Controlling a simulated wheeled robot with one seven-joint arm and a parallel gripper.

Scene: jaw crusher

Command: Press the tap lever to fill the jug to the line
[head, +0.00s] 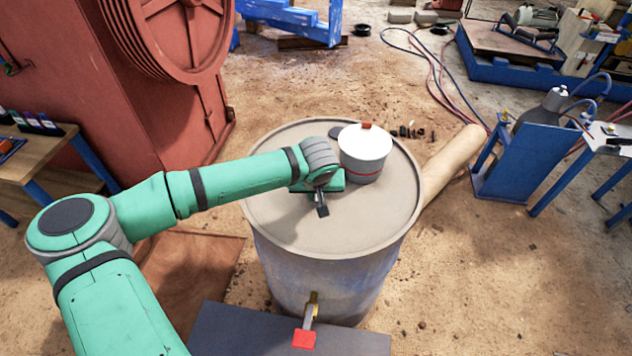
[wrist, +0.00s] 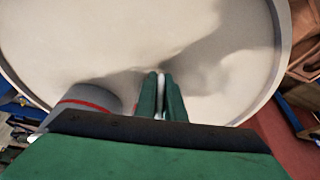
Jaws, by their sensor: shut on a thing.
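A pale jug (head: 365,155) with a red band near its base stands on the round top of a drum (head: 285,228). A red piece (head: 367,126) shows at its far rim. My gripper (wrist: 161,95) is low over the drum top, just left of the jug in the head view. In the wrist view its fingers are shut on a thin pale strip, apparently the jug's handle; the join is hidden. The jug's side (wrist: 88,97) shows left of the fingers. A brass tap (head: 313,300) with a red-ended lever (head: 304,339) sticks out low on the drum's near side.
A dark slab (head: 240,335) lies below the tap. A small dark disc (head: 335,132) and several dark bits (head: 410,132) are near the drum's far rim. A tan roll (head: 455,160) lies right of the drum. A red machine (head: 60,80) stands left. The near drum top is bare.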

